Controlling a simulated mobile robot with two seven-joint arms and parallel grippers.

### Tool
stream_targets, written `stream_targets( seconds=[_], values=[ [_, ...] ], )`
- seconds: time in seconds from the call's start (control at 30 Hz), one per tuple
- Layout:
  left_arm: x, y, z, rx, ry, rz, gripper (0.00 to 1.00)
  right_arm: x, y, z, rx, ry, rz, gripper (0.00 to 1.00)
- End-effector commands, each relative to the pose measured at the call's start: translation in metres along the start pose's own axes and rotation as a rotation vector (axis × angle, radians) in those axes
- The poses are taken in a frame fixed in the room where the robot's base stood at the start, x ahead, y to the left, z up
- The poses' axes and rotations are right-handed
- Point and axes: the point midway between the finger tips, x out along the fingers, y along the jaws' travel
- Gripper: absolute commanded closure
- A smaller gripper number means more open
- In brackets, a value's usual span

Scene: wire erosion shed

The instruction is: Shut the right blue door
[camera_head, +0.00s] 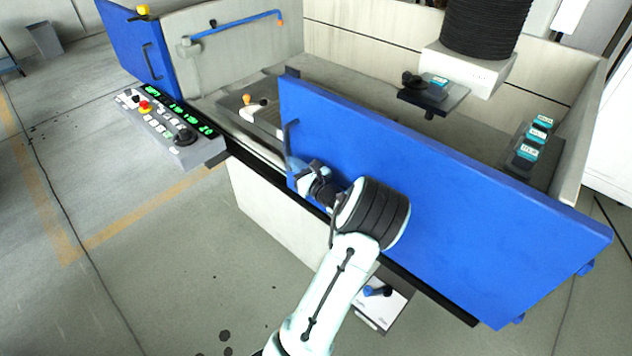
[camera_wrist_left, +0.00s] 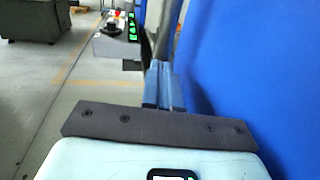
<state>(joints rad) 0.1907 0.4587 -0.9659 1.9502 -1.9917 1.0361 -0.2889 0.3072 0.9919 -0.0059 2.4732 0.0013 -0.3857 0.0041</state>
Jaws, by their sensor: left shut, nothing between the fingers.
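The right blue door (camera_head: 450,190) is a long panel along the machine's front, with its right end reaching past the machine's front corner. A wide gap separates its left edge from the left blue door (camera_head: 128,42). Its dark handle (camera_head: 289,138) is near the left edge. My left gripper (camera_head: 296,168) is shut and empty, in front of the door by the handle's lower end. In the left wrist view, the blue fingers (camera_wrist_left: 163,86) are together beside the blue door panel (camera_wrist_left: 255,70); whether they touch the handle I cannot tell. My right gripper is not in view.
A control panel (camera_head: 170,122) with green displays and a red button juts out at the left front. Inside the tank, a dark block (camera_head: 436,92) sits under a black bellows (camera_head: 484,26). A black rail (camera_head: 255,168) runs along the front. Open floor lies at left.

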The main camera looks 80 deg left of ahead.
Motion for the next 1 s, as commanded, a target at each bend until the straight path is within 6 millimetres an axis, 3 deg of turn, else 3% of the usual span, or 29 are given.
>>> stream_targets(
  seconds=[0.1,0.33,1.0],
  values=[
    [0.025,0.006,-0.003,0.0,-0.002,0.001,1.0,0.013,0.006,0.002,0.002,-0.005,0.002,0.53],
    [0.052,0.01,-0.002,0.0,0.001,-0.002,1.0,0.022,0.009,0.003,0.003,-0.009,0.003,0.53],
    [0.06,0.01,0.004,-0.001,-0.007,0.0,1.0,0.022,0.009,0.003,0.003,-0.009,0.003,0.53]
  ],
)
